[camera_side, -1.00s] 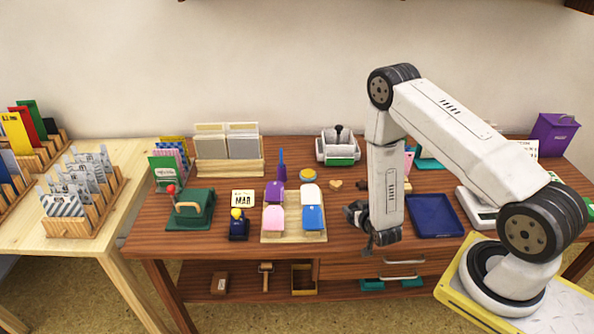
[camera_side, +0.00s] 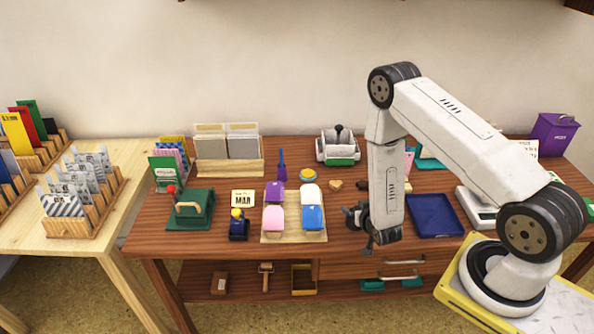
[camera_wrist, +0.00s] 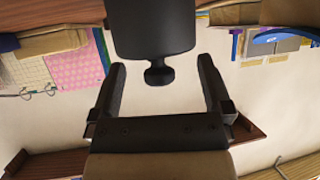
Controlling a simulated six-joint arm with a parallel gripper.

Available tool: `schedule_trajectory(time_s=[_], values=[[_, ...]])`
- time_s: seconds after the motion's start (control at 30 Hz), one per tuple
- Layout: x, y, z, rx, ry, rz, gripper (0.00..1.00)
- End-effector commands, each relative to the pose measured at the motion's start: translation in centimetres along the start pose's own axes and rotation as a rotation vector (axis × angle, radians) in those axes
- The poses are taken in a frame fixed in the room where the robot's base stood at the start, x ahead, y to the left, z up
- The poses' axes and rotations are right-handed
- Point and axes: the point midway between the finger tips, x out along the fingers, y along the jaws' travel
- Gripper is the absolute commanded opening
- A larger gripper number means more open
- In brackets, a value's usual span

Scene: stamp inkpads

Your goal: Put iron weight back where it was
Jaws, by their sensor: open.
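My gripper (camera_wrist: 161,68) is open, with its two dark fingers spread apart in the wrist view. A dark cylinder with a small knob, which looks like the iron weight (camera_wrist: 154,30), is at the top of that view. Its knob lies between the fingertips, with a gap on each side. In the side view my gripper (camera_side: 358,220) is low over the front of the brown table, below the forearm. I cannot make out the weight there; the arm and the dark gripper hide that spot.
Left of my gripper is a wooden tray (camera_side: 266,238) with pink, blue and white pads. Right of it is a dark blue tray (camera_side: 434,216), with a white scale (camera_side: 478,212) beyond. A grey-white box with a black knob (camera_side: 338,148) stands behind.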

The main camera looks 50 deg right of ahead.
Motion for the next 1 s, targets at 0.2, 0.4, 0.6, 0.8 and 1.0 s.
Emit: schedule_trajectory(time_s=[0.2,0.4,0.6,0.8,1.0], values=[[-2.1,-0.1,-0.3,-0.001,-0.002,-0.002,1.00],[-5.0,-0.1,-0.3,-0.001,-0.001,-0.003,1.00],[-8.1,-0.1,-0.3,-0.002,-0.001,-0.002,1.00],[-10.6,-0.1,-0.3,-0.001,-0.001,-0.002,1.00],[-11.9,-0.1,-0.4,0.000,0.001,-0.001,1.00]])
